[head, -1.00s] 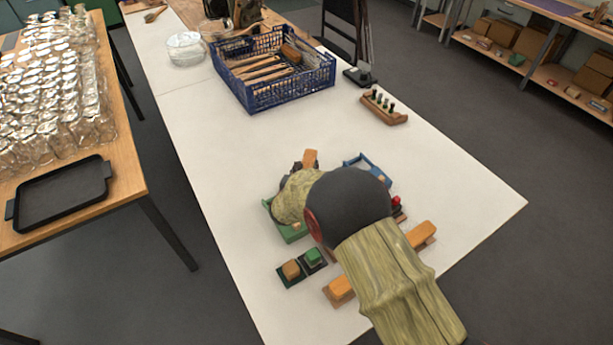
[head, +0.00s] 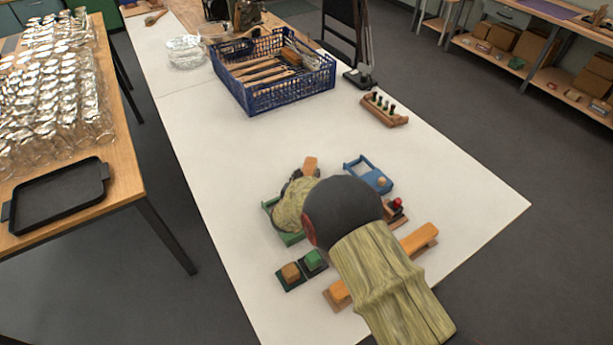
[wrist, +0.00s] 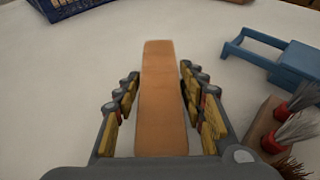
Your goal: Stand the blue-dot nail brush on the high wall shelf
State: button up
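An orange-brown wooden bar (wrist: 162,95), which looks like a brush body, lies lengthwise between my gripper's (wrist: 160,85) fingers in the wrist view and reaches past their tips. In the head view the bar's end (head: 310,166) shows beyond my gripper (head: 299,178), above a green tray (head: 286,237). My arm hides the rest. No blue dot or bristles show on this bar, so I cannot tell which brush it is. The high wall shelf is not in view.
A blue tray (head: 352,167), a wooden block with red-based tufts (wrist: 264,132) and an orange bar (head: 420,238) are close by on the right. Two small blocks on dark pads (head: 290,272) are in front. A blue crate (head: 290,98) stands farther back. The table's middle is clear.

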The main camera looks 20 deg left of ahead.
jog(key=shift+o, duration=1.2)
jog(key=shift+r, duration=0.1)
jog(key=shift+s+r, duration=0.2)
jog(key=p+v, duration=0.3)
jog(key=v, duration=0.8)
jog(key=shift+s, duration=0.3)
